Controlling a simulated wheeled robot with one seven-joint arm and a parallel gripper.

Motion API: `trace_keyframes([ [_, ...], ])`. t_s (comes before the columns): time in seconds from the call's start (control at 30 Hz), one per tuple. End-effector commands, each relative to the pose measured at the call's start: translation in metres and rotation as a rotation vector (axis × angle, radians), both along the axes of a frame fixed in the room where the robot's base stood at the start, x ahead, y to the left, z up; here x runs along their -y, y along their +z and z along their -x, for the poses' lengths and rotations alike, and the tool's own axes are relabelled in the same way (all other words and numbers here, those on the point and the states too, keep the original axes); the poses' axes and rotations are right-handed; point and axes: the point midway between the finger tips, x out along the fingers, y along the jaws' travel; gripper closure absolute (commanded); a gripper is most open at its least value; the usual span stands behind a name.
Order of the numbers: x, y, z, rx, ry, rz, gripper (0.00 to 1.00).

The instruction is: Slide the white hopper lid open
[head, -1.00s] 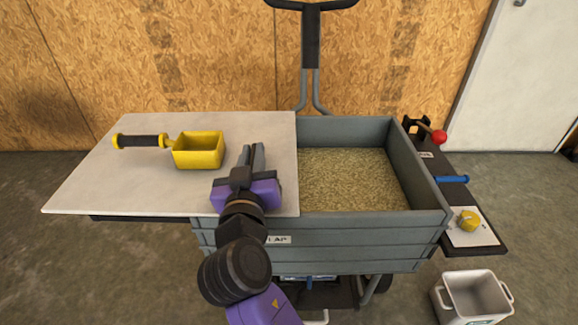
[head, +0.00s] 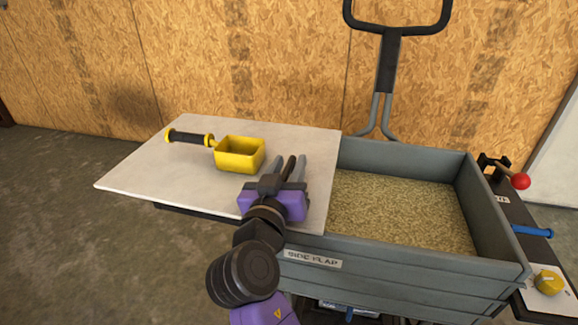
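The white hopper lid (head: 150,170) is a flat pale panel lying to the left of the hopper's open part, sticking out well past its left side. The hopper (head: 495,215) is a grey slatted box; its right part is uncovered and shows yellowish grain (head: 400,208). My gripper (head: 290,163) is over the lid near its right edge. Its two grey fingers stand apart on either side of a dark brown upright bar, which looks like the lid's handle. The fingers appear open, with gaps beside the bar. The bar's foot is hidden behind the gripper.
A yellow scoop (head: 240,155) with a black handle lies on the lid, left of my gripper. A grey push handle (head: 387,65) rises behind the hopper. On the right side ledge are a red-knobbed lever (head: 520,181), a blue handle (head: 532,231) and a yellow knob (head: 548,282).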

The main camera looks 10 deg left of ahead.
Motion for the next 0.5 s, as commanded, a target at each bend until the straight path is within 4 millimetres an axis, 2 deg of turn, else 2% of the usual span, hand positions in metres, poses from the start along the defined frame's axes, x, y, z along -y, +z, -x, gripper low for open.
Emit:
trace_keyframes([
  [0.33, 0.000, 0.000, 0.003, -0.001, 0.000, 0.000, 0.66],
  [0.5, -0.001, 0.001, 0.025, -0.002, 0.004, 0.001, 0.66],
])
